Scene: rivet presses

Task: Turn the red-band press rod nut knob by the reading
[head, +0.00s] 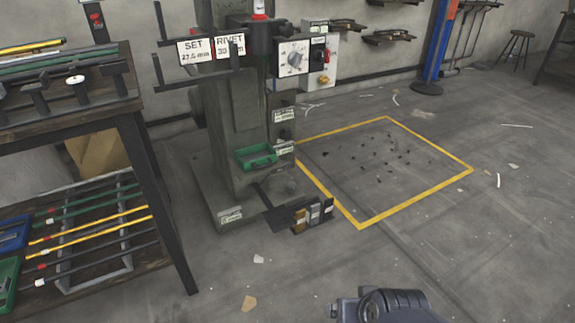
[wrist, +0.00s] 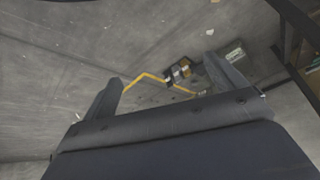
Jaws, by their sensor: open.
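A grey-green rivet press (head: 240,125) stands left of centre in the head view. A red band (head: 258,14) shows on a white part at its top edge. A "SET" card (head: 195,50) and a "RIVET" card (head: 230,45) hang on its front; their small figures are hard to read. A round knob on a white dial plate (head: 293,59) sits on its right side. I cannot tell which part is the rod nut knob. My gripper (wrist: 165,88) is open and empty in the wrist view, well away from the press.
A workbench (head: 125,110) with rods on its lower shelf stands at the left. A green tray (head: 256,157) and small bins (head: 300,217) sit low at the press. A yellow floor frame (head: 415,208) holds scattered dark bits. The floor in front is mostly clear.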

